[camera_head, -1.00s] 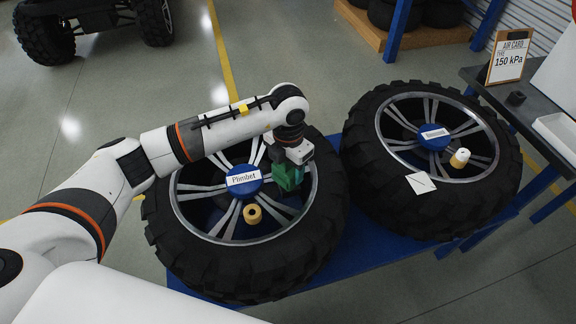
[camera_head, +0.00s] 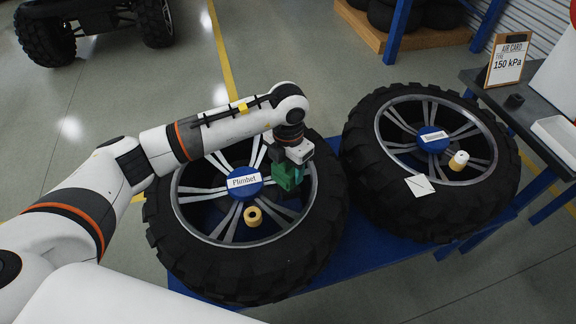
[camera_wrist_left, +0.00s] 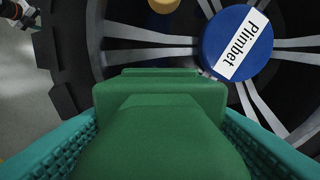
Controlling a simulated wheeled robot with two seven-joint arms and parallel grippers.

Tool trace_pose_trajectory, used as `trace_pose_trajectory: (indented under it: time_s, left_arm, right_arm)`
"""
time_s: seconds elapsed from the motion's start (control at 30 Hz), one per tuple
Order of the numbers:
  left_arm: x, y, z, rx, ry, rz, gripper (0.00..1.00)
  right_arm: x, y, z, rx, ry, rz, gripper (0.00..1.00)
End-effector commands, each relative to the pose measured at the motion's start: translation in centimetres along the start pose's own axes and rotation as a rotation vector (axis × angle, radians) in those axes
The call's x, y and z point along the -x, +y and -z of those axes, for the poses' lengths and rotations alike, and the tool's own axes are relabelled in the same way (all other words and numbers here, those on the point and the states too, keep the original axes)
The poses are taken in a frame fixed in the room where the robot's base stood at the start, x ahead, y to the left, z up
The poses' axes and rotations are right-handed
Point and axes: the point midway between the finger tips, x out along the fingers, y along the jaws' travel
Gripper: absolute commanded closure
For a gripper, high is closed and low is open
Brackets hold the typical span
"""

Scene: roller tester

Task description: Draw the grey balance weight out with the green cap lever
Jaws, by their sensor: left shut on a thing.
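My left gripper (camera_head: 290,178) is over the right side of the left wheel (camera_head: 165,235), between the hub and the tyre. It is shut on a green block-like thing (camera_wrist_left: 160,120), which I take to be the green cap lever. In the left wrist view this fills the space between the teal finger pads (camera_wrist_left: 250,148). The lever's far end is hidden, and I cannot tell whether it touches the rim. I cannot make out the grey balance weight in either view. My right gripper is not in view.
The left wheel has a blue "Plimbet" hub cap (camera_head: 244,182) and a yellow ring-shaped piece (camera_head: 252,215). The right wheel (camera_head: 370,190) carries a white-topped yellow piece (camera_head: 459,160) and a white card (camera_head: 420,186). Both lie on a blue stand (camera_head: 375,248). A side table (camera_head: 530,125) is at right.

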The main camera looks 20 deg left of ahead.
Motion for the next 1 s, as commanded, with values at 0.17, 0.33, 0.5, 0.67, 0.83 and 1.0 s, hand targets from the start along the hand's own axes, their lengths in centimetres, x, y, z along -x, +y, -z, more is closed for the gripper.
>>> trace_pose_trajectory:
  time_s: [0.17,0.33,0.5,0.67,0.83,1.0]
  left_arm:
    - [0.6,0.0,0.0,0.0,0.001,0.0,1.0]
    - [1.0,0.0,0.0,0.0,0.001,0.0,1.0]
    - [1.5,0.0,0.0,0.0,0.001,0.0,1.0]
    - [1.9,0.0,0.0,0.0,0.001,0.0,1.0]
    - [2.1,0.0,0.0,0.0,0.001,0.0,1.0]
    - [2.0,0.0,0.0,0.0,0.001,0.0,1.0]
  right_arm:
    - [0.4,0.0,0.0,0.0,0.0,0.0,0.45]
    - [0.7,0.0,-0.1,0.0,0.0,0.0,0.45]
    - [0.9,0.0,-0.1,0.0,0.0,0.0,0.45]
    - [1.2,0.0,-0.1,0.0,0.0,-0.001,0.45]
    - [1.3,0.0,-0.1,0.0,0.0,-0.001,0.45]
    - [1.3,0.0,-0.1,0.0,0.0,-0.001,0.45]
